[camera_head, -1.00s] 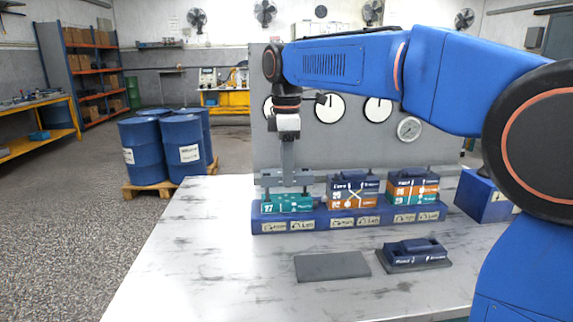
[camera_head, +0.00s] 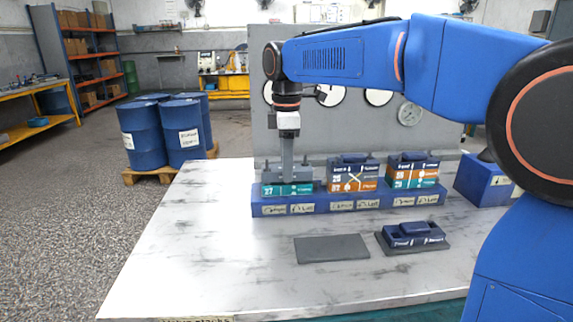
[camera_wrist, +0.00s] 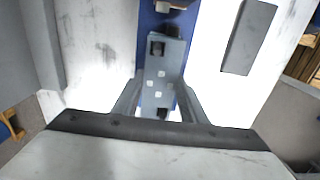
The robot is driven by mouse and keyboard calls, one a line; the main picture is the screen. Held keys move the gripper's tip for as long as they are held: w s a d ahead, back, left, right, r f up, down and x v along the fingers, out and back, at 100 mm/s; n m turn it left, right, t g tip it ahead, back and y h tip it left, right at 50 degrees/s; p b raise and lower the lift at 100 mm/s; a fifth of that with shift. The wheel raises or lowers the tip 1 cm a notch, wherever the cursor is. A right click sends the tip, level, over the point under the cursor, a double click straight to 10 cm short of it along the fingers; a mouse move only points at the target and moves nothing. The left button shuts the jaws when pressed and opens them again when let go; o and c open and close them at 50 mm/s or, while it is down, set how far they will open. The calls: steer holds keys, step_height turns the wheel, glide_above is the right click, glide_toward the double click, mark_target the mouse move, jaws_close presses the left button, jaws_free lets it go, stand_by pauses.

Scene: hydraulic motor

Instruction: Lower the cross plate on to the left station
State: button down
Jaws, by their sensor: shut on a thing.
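My gripper (camera_head: 287,172) points straight down over the left station, shut on the grey cross plate (camera_head: 267,174). The cross plate lies level, just above or touching the teal block (camera_head: 287,190) marked 27 on the left station; I cannot tell if there is a gap. In the wrist view the cross plate (camera_wrist: 160,75) lies between the two fingers, with dark blocks near its ends and small pale squares in its middle. The blue base rail (camera_head: 320,203) carries the station and shows beneath the plate in the wrist view.
A middle stack (camera_head: 353,174) and a right stack (camera_head: 412,171) stand on the same rail, to the right. A bare dark grey pad (camera_head: 331,249) and a navy handled part (camera_head: 410,234) lie in front. The table's left side is clear.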

steer(key=shift+f, duration=0.55)
stand_by(0.7)
steer(key=c, duration=1)
jaws_free()
